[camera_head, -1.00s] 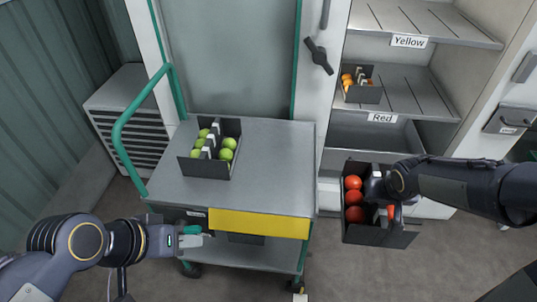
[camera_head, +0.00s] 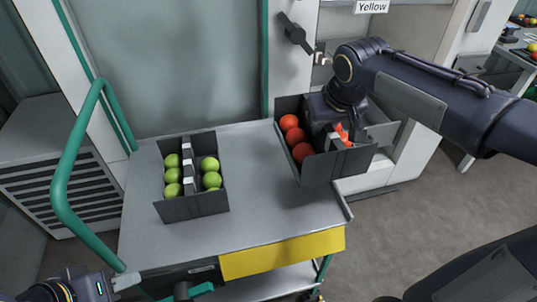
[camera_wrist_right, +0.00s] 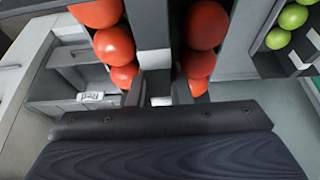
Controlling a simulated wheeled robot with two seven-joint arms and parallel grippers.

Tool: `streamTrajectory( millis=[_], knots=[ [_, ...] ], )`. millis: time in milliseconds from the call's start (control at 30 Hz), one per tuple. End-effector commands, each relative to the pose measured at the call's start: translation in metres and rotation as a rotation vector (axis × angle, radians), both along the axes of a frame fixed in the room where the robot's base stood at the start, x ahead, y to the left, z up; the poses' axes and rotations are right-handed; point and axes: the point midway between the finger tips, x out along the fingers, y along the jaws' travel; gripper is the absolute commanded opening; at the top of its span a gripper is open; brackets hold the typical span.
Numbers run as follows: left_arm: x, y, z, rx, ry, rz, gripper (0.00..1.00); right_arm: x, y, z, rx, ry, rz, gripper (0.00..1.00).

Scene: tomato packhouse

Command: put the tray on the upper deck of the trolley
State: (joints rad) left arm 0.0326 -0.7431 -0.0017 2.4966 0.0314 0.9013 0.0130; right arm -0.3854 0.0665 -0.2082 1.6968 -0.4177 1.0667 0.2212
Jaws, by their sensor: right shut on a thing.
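A dark tray (camera_head: 335,168) of red tomatoes hangs from my right gripper (camera_head: 335,130) above the right side of the trolley's grey upper deck (camera_head: 262,205). Part of the tray reaches past the deck's right edge, and a shadow lies on the deck below it. In the right wrist view the right gripper (camera_wrist_right: 158,88) is shut on the tray's pale middle handle, with red tomatoes (camera_wrist_right: 205,25) on both sides. My left gripper (camera_head: 125,283) is at the bottom left, beside the trolley's near left corner; its jaws are too cut off to judge.
A second dark tray (camera_head: 192,208) of green tomatoes stands on the deck's left half. A green push handle (camera_head: 70,160) rises at the left. The deck between the trays is clear. Shelving with a Yellow label (camera_head: 371,6) is behind at right.

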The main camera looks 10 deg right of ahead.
Motion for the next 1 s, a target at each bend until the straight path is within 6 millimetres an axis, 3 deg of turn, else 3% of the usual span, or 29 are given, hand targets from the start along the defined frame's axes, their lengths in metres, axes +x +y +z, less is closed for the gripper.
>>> streamTrajectory(
  millis=[200,400,733,1000],
  knots=[
    [0.000,0.000,-0.006,0.000,0.000,0.000,0.36,0.028,0.048,-0.025,-0.002,0.000,0.006,0.00],
    [0.000,0.000,-0.014,0.000,0.000,0.000,0.36,0.043,0.072,-0.060,-0.002,-0.001,0.001,0.00],
    [0.000,0.000,-0.017,0.000,0.000,0.000,0.36,0.052,0.087,-0.080,0.000,-0.003,0.001,0.00],
    [0.000,0.000,-0.024,0.000,0.000,0.000,0.36,0.053,0.089,-0.114,0.000,-0.002,-0.001,0.00]
  ],
)
